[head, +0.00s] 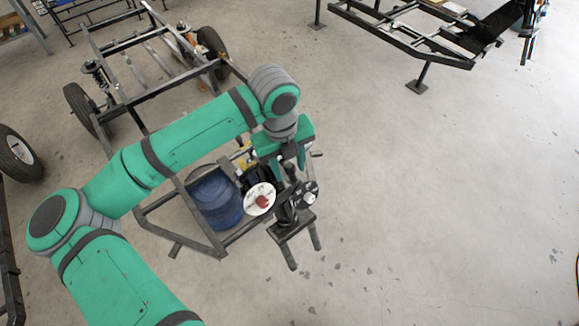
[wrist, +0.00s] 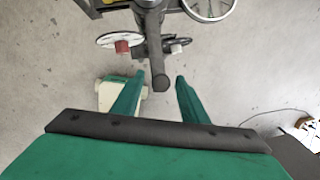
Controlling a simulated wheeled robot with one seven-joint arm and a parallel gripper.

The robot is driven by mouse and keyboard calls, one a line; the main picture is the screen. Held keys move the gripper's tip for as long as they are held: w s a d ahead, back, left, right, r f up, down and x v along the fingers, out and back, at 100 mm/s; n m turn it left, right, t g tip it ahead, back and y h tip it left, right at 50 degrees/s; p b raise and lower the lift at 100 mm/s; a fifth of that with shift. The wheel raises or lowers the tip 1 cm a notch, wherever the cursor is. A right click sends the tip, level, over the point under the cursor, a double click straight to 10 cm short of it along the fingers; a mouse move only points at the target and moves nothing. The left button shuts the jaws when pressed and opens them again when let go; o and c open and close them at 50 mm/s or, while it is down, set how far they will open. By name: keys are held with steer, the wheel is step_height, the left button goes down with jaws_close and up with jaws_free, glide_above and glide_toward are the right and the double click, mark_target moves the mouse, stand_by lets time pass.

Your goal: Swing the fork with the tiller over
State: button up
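The black fork (head: 294,238) has two prongs pointing down and to the right in the head view, at the front end of the metal frame. A dark upright bar that looks like the tiller (head: 289,172) rises from it toward my gripper. In the wrist view the tiller's round end (wrist: 157,78) shows in the gap between the fingertips. My gripper (wrist: 160,82) is open, with a green finger on each side of that end. I cannot tell whether either finger touches it. In the head view my gripper is partly hidden by its own body.
A white disc with a red hub (head: 258,204) and a dark disc (head: 307,196) sit beside the fork. A blue drum (head: 212,200) stands in the metal frame (head: 146,219). Another frame on stands (head: 421,50) is at upper right. The floor at right is clear.

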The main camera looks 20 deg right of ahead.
steer(key=shift+d+f, duration=0.1)
steer(key=shift+f, duration=0.4)
jaws_close()
